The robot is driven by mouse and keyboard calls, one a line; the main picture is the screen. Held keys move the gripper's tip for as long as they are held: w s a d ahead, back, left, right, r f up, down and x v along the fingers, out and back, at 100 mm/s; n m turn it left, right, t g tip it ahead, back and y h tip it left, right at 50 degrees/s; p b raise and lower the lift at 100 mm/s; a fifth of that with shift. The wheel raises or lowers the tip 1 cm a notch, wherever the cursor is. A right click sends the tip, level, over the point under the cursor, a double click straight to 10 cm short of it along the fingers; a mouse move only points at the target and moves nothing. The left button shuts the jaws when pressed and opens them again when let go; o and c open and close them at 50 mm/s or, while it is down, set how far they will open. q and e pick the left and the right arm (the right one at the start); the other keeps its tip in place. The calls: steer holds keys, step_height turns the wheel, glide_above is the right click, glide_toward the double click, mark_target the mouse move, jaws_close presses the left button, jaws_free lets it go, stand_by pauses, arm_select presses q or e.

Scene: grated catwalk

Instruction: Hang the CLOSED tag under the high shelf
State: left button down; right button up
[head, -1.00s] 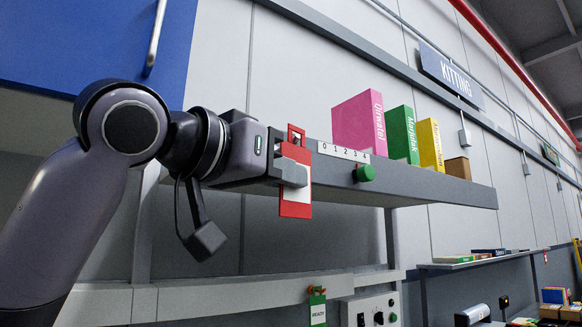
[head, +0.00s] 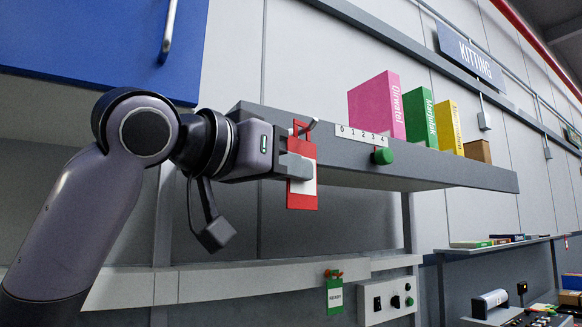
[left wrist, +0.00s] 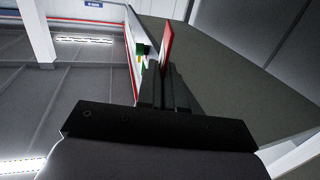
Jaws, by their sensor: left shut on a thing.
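The red tag (head: 303,200) with a white panel hangs upright in my left gripper (head: 298,170), which is shut on it. Its lettering cannot be read. The tag is in front of the front face of the grey high shelf (head: 450,178), near its left end. In the left wrist view, the tag (left wrist: 167,43) is edge-on between the fingers, close to the shelf front. My right gripper is not in view.
Pink (head: 377,107), green and yellow boxes stand on the shelf. A green READY tag (head: 334,295) hangs lower. A blue cabinet (head: 100,45) is at upper left.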

arm_select(q)
steer(key=c, duration=1.2)
jaws_free()
steer(key=shift+s, duration=0.1)
